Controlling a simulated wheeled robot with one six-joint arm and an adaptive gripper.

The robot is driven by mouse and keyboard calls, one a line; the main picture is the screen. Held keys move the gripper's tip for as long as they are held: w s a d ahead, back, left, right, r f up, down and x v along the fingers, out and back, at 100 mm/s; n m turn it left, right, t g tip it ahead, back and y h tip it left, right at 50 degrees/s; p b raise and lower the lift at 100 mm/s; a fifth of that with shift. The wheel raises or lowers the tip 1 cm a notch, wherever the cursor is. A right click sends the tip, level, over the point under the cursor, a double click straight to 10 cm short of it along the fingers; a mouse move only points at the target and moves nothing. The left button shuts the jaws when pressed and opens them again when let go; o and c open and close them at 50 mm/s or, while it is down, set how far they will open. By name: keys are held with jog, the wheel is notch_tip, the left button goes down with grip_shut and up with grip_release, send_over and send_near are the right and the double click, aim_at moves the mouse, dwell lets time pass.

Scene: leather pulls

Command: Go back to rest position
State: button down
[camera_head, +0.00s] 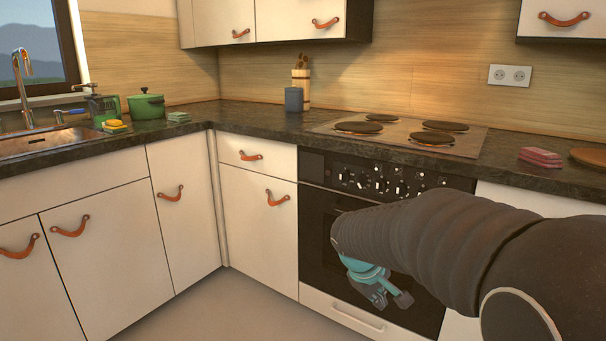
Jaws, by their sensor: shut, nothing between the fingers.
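My arm reaches in from the right edge, in front of the oven. My gripper (388,300) is below the arm's sleeve, over the lower part of the black oven door (325,240). It is teal and grey, small in view and partly hidden by the arm. Its fingers look shut with nothing held. I cannot tell how far it is from the oven door.
A dark counter (240,114) runs along both walls, with a stovetop (455,144) above the oven. White cabinets have leather pulls. The floor (225,308) at left is clear.

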jog(key=s+r+m+t+y, duration=0.1)
jog(key=s+r+m+y, duration=0.1)
jog(key=s, duration=0.9)
jog(key=s+r+m+t+y, duration=0.1)
jog(key=s+r+m+y, duration=0.1)
jog(key=s, duration=1)
jog(key=r+m, duration=0.1)
jog(key=m, duration=0.1)
jog(key=shift+s+a+r+m+t, duration=0.3)
jog(key=shift+a+r+m+t, duration=0.1)
